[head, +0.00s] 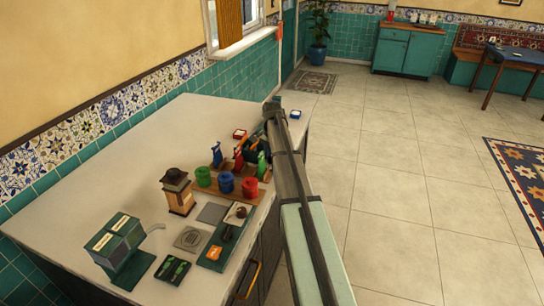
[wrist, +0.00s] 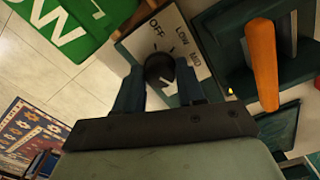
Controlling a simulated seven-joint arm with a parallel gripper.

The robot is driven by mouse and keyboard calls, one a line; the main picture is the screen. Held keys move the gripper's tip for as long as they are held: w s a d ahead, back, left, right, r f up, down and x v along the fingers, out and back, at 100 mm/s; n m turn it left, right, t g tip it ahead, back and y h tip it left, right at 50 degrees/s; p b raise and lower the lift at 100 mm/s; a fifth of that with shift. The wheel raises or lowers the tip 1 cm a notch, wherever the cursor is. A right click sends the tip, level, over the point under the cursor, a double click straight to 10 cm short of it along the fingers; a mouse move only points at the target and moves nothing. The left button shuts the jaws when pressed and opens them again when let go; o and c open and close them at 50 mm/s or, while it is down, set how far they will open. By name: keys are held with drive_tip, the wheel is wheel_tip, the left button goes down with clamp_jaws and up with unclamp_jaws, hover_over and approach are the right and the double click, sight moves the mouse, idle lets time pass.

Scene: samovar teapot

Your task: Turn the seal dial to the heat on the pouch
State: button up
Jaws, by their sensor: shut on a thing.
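In the wrist view, the seal dial (wrist: 157,66) is a round dark knob on a pale plate (wrist: 188,34) marked OFF, LOW and MID. My gripper (wrist: 160,82) has one dark finger on each side of the knob and is shut on it. A pale mark shows on the knob, but which setting it points at is unclear. A green pouch (wrist: 88,12) with white letters "OW" lies at the upper left, cut off by the frame. In the head view, my arm hides the dial, and the fingers cannot be made out.
An orange handle (wrist: 262,62) stands close right of the dial. The counter's back left is clear.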

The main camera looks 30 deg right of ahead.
drive_tip(key=o, duration=1)
drive_tip(key=shift+o, duration=0.2)
drive_tip(key=shift+r, duration=0.1)
wheel_tip(320, 180, up, 14)
drive_tip(key=shift+f, duration=0.2)
idle(0.3)
